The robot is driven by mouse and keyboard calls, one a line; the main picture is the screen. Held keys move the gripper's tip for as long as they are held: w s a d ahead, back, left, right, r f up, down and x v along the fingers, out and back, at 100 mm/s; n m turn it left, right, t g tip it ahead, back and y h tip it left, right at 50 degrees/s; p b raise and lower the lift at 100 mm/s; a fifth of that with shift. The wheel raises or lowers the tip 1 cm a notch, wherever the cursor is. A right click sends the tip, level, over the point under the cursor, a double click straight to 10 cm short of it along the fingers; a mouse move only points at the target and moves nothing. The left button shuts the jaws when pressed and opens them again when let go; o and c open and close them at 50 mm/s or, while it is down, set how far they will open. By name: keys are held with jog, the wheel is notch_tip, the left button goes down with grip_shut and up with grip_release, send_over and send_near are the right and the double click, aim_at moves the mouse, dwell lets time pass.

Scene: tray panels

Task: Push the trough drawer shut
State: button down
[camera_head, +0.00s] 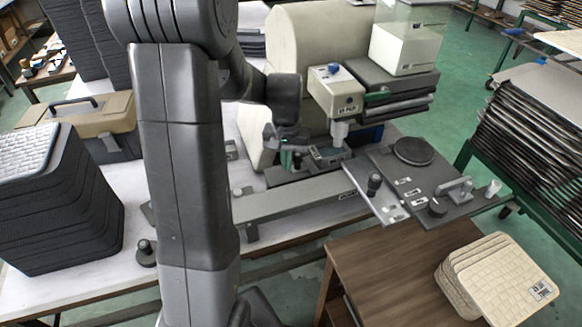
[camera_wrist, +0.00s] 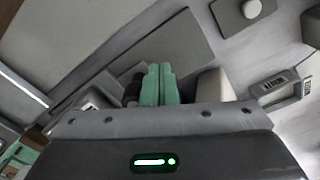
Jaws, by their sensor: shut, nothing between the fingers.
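A long, low grey trough-like piece (camera_head: 300,199) lies across the white bench, with a small dark label near its right end. I take it for the trough drawer, but my arm hides its left part, and I cannot tell how far it stands out. My gripper is beyond it in the head view, low beside the press-like device (camera_head: 337,92); its fingertips are hard to make out there. In the wrist view my gripper (camera_wrist: 157,84) shows two green fingers pressed together, empty, before a grey surface. Contact with that surface cannot be told.
A dark panel with knobs (camera_head: 440,190) juts out at the right. Stacked black trays (camera_head: 60,215) stand at the left and beige trays (camera_head: 500,275) on a brown table at lower right. A white box (camera_head: 405,48) sits at the back. Green floor is open at far right.

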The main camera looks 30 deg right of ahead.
jog(key=shift+s+d, duration=0.1)
jog(key=shift+d, duration=0.25)
jog(key=shift+a, duration=0.65)
notch_tip(320, 180, up, 7)
jog(key=p, duration=0.5)
notch_tip(320, 180, down, 7)
jog(key=b, duration=0.5)
jog(key=shift+f, duration=0.2)
jog(key=shift+d+r, duration=0.2)
jog(key=shift+d, duration=0.4)
jog(key=shift+a, duration=0.1)
